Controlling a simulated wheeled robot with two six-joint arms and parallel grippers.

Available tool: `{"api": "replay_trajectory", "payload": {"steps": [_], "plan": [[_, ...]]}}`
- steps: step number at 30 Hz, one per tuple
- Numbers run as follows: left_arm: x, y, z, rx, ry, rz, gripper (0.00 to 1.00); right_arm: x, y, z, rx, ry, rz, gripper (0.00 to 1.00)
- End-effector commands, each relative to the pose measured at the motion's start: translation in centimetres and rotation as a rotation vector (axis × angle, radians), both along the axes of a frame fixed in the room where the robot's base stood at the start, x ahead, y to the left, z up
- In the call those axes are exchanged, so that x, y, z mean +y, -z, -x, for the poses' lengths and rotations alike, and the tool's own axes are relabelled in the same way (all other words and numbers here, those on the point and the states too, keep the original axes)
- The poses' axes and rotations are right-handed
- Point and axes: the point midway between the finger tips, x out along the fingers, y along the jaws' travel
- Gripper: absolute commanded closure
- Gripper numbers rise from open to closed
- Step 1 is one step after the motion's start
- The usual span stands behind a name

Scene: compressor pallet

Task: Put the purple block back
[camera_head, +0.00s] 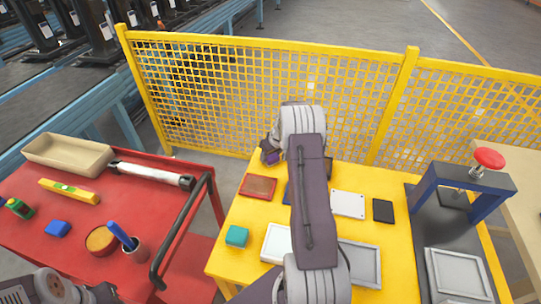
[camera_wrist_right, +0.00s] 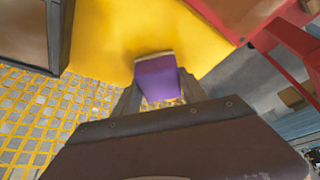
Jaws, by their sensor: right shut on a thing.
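The purple block (camera_wrist_right: 156,78) is between the fingers of my right gripper (camera_wrist_right: 155,92) in the right wrist view. My right gripper (camera_head: 270,152) is shut on it. In the head view the gripper is near the table's far edge, by the fence, and the purple block (camera_head: 269,157) shows only as a small patch. My right forearm hides part of the yellow table (camera_head: 225,262). My left arm shows at the bottom left, but I cannot make out its jaws.
A teal block (camera_head: 237,236), a red tray (camera_head: 258,187), a white plate (camera_head: 348,204), a black plate (camera_head: 383,211) and pale trays (camera_head: 360,263) lie on the table. A yellow fence (camera_head: 230,85) stands behind. A red cart (camera_head: 75,240) is left, a blue press frame (camera_head: 425,190) right.

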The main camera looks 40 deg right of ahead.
Motion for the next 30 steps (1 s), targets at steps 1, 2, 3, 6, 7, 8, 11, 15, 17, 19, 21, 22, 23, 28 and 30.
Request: {"api": "replay_trajectory", "payload": {"steps": [1,2,3,6,7,8,11,15,17,19,21,22,23,28,30], "plan": [[0.0,0.4,0.0,0.0,0.0,0.0,0.64,0.0,0.3,0.0,0.0,0.0,0.0,0.83],[0.0,0.5,0.0,0.0,0.0,0.0,0.64,0.0,0.4,0.0,0.0,0.0,0.0,0.83],[0.0,0.4,0.0,0.0,0.0,0.0,0.64,0.0,0.4,0.0,0.0,0.0,0.0,0.45],[0.0,0.3,0.0,0.0,0.0,0.0,0.64,0.0,0.3,0.0,0.001,0.0,0.0,0.29],[0.0,0.3,0.0,0.0,0.0,0.0,0.64,0.0,0.3,0.0,0.001,0.0,0.0,0.29],[0.0,0.3,0.0,0.0,0.0,0.0,0.64,0.0,0.3,0.0,0.001,0.0,0.0,0.29],[0.0,0.3,0.0,0.0,0.0,0.0,0.64,0.0,0.3,0.0,0.001,0.0,0.0,0.29],[0.0,0.0,0.0,0.0,0.0,0.0,0.64,0.0,0.0,0.0,0.001,0.0,0.0,0.29],[0.0,-0.4,0.0,0.0,0.0,0.0,0.64,0.0,-0.5,0.0,0.0,0.0,0.0,0.29],[0.0,-0.1,0.0,0.0,0.0,0.0,0.64,0.0,-1.2,0.4,-0.001,0.0,0.001,0.29],[0.0,-0.2,0.0,0.0,0.0,0.0,0.64,0.1,-2.6,1.0,-0.001,0.0,0.001,0.29],[0.0,-0.2,0.0,0.0,0.0,0.0,0.64,0.1,-3.2,1.3,-0.002,0.001,0.001,0.29],[0.0,-0.2,0.0,0.0,0.0,0.0,0.64,0.1,-4.0,1.5,-0.003,0.002,0.002,0.29],[0.0,-0.3,0.0,0.0,0.0,0.0,0.64,0.3,-7.9,3.2,-0.003,0.001,0.002,0.29],[0.0,-0.4,0.0,0.0,0.0,0.0,0.64,0.4,-9.2,3.8,-0.002,0.0,0.001,0.29]]}}
